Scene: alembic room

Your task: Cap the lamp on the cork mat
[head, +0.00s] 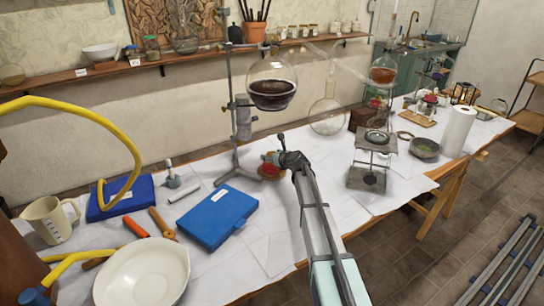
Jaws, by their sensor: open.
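My gripper (279,149) is open and reaches in from the front, beneath the round flask. Its fingers are small and partly overlap each other in this view. A small red lamp-like thing (268,169) stands just left of the fingers on a round brownish mat, partly hidden by my gripper. I cannot tell whether the fingers touch it. Farther back right, another small red lamp-like thing (430,101) stands on a tan, cork-coloured mat (413,118). I cannot make out a separate cap on either one.
A flask of dark liquid (271,85) hangs on a metal stand (235,130) close above my gripper. A blue case (218,217) lies to the left.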

